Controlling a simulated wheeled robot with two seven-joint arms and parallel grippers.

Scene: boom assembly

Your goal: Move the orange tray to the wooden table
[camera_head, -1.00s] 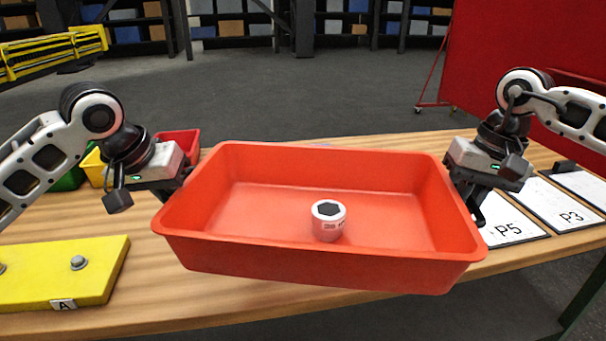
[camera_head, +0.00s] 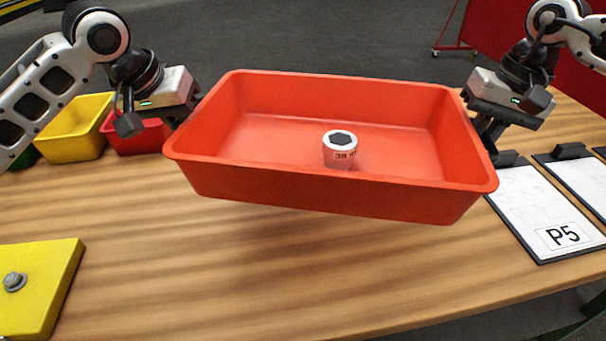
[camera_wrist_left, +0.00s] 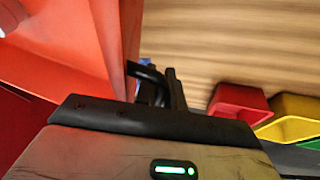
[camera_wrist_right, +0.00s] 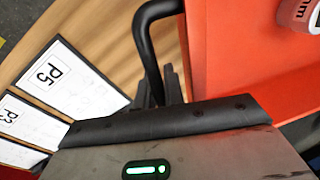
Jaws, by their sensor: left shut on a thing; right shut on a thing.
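The orange tray (camera_head: 300,185) is held in the air above the wooden table (camera_head: 200,270), slightly tilted, its right side lower in the head view. A white and red socket (camera_head: 340,150) stands inside it. My left gripper (camera_head: 190,115) is shut on the tray's left side; in the left wrist view its fingers (camera_wrist_left: 165,88) are at the tray wall. My right gripper (camera_head: 484,135) is shut on the tray's right side; its fingers (camera_wrist_right: 160,90) show beside the tray wall in the right wrist view. The fingertips are partly hidden by the tray.
A yellow block with a bolt (camera_head: 40,285) lies at the table's front left. Yellow (camera_head: 75,130) and red (camera_head: 135,138) bins stand at the back left. A clipboard marked P5 (camera_head: 540,210) and others lie on the right. The table's middle front is clear.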

